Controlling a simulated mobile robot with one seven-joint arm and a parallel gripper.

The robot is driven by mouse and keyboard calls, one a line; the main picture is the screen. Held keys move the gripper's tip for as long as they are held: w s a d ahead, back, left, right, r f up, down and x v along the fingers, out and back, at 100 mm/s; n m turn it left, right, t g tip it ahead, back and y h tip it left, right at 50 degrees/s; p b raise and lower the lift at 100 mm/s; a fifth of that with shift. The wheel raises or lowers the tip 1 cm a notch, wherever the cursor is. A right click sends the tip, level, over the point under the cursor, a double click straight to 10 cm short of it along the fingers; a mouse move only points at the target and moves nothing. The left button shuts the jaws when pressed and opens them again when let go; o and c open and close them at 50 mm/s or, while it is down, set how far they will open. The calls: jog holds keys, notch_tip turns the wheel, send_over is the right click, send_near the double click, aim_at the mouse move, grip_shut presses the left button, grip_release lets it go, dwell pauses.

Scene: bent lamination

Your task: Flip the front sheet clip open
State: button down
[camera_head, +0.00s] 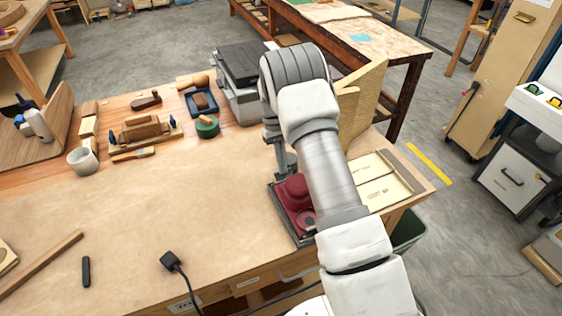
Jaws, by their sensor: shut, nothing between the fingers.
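A dark red sander-like tool (291,195) sits on a dark tray or base (277,210) near the right front part of the workbench. My arm covers its right side. I cannot make out the front sheet clip; it is too small or hidden behind my arm. My gripper (287,172) points down from the wrist at the far end of the tool, just above or beside it. It is shut and looks empty. I cannot tell whether its fingertips touch the tool.
A shallow box of pale sheets (388,186) lies right of my arm, with an upright wooden form (362,105) behind it. A grey machine (240,72) stands behind. A black plug (170,260) with its cord lies at the front. The bench middle (190,195) is clear.

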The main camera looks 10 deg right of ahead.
dwell(0.3)
jog(key=v, duration=1.7)
jog(key=shift+r, duration=0.25)
jog(key=shift+s, duration=0.1)
